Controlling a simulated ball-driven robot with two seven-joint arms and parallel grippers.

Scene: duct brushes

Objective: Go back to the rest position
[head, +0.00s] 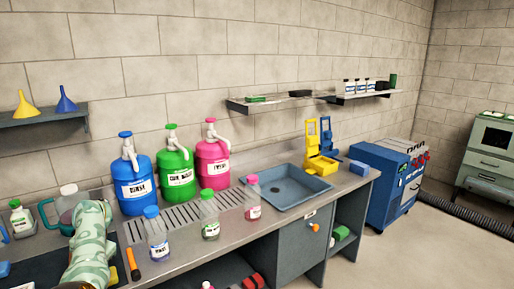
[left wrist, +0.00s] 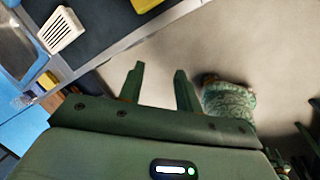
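My left gripper (left wrist: 159,72) shows in the left wrist view with its two green fingers apart and nothing between them. Pale floor and the counter's edge lie beyond the fingertips. In the head view a camouflage-patterned arm link of mine rises at the lower left, in front of the counter, and no gripper fingers show there.
The counter (head: 190,250) holds blue (head: 138,182), green (head: 174,170) and pink (head: 212,155) pump jugs, small bottles and a sink (head: 285,190). An orange-handled tool (head: 133,264) lies near my arm. A blue cabinet (head: 385,180) stands right; floor is clear at lower right.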

